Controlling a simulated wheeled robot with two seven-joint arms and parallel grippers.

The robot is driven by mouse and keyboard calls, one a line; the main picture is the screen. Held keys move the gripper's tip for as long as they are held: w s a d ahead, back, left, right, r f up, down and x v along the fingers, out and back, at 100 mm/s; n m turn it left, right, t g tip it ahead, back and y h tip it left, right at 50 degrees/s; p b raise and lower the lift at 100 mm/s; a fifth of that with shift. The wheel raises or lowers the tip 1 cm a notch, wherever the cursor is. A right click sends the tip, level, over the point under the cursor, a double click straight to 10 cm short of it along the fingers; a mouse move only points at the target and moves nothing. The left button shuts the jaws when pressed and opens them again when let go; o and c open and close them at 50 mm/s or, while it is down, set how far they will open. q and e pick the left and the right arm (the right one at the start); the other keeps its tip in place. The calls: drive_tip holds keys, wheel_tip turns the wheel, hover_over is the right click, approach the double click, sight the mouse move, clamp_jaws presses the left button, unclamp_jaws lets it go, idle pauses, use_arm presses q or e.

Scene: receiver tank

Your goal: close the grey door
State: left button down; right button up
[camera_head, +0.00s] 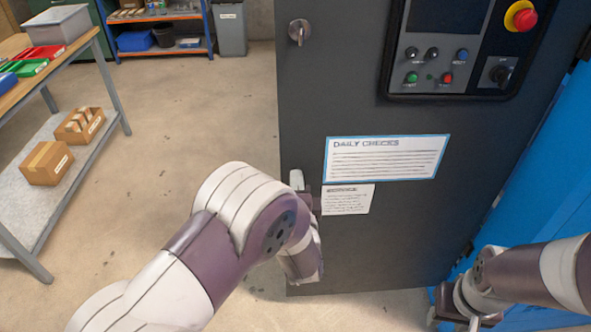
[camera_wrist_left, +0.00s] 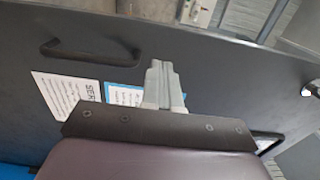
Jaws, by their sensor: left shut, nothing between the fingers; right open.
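The dark grey door (camera_head: 400,225) stands upright and fills the middle right of the head view, with a paper headed "Daily Checks" and a smaller sheet on its face. Its grey face also fills much of the left wrist view (camera_wrist_left: 215,65), where a black bar handle (camera_wrist_left: 95,54) shows. My left gripper (camera_head: 297,180) is at the door's left edge, in front of its face; its fingers are together and empty in the wrist view (camera_wrist_left: 157,70). Whether they touch the door I cannot tell.
A control panel (camera_head: 465,45) with buttons and a red emergency stop is on the door's upper part. Blue housing (camera_head: 550,185) lies to its right. A workbench (camera_head: 62,60) with trays and boxes stands at the left. The concrete floor between bench and door is clear.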

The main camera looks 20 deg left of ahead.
sight(295, 159)
use_arm(q)
drive_tip(key=shift+x, duration=2.35)
